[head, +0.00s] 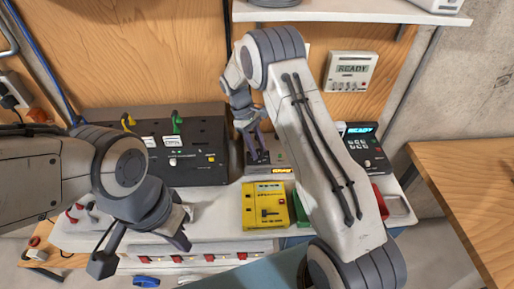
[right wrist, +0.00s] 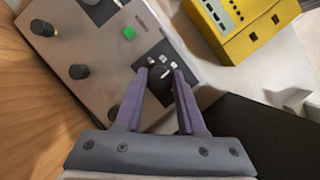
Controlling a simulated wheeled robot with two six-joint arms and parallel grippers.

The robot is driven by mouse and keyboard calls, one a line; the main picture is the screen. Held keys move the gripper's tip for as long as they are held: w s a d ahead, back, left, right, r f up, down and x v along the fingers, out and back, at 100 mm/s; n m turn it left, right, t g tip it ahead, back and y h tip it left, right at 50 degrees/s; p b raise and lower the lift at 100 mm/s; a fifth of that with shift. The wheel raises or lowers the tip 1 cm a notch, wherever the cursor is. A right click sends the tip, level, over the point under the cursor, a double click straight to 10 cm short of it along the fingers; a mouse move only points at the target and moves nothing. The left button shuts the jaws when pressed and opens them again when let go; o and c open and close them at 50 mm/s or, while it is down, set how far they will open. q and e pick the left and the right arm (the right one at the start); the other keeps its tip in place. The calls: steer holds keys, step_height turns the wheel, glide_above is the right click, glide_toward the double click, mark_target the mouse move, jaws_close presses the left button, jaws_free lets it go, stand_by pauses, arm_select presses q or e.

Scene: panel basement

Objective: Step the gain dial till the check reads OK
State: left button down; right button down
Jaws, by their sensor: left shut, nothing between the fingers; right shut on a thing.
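A silver panel box (right wrist: 105,75) has a small black dial (right wrist: 161,78) with a white pointer mark, set on a dark plate. My right gripper (right wrist: 163,75) is shut on this dial, with one purple finger on each side. In the head view the box (head: 262,158) stands at the back of the bench, and my right gripper (head: 250,135) reaches down onto it, partly hiding its face. A small amber display (head: 282,170) is lit on the box; its text is too small to read. My left gripper (head: 182,228) is shut and empty over the bench front.
A yellow meter (head: 264,206) stands just in front of the box. More black knobs (right wrist: 79,71) and a green button (right wrist: 129,33) sit near the dial.

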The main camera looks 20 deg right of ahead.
stand_by(0.5)
steer(key=c, duration=0.5)
jaws_free()
steer(key=b+v, duration=0.2)
steer(key=v, duration=0.4)
steer(key=shift+w+r, duration=0.2)
steer(key=shift+r, duration=0.05)
steer(key=shift+w+a+r, duration=0.1)
steer(key=shift+a+r, duration=0.05)
steer(key=shift+r, duration=0.4)
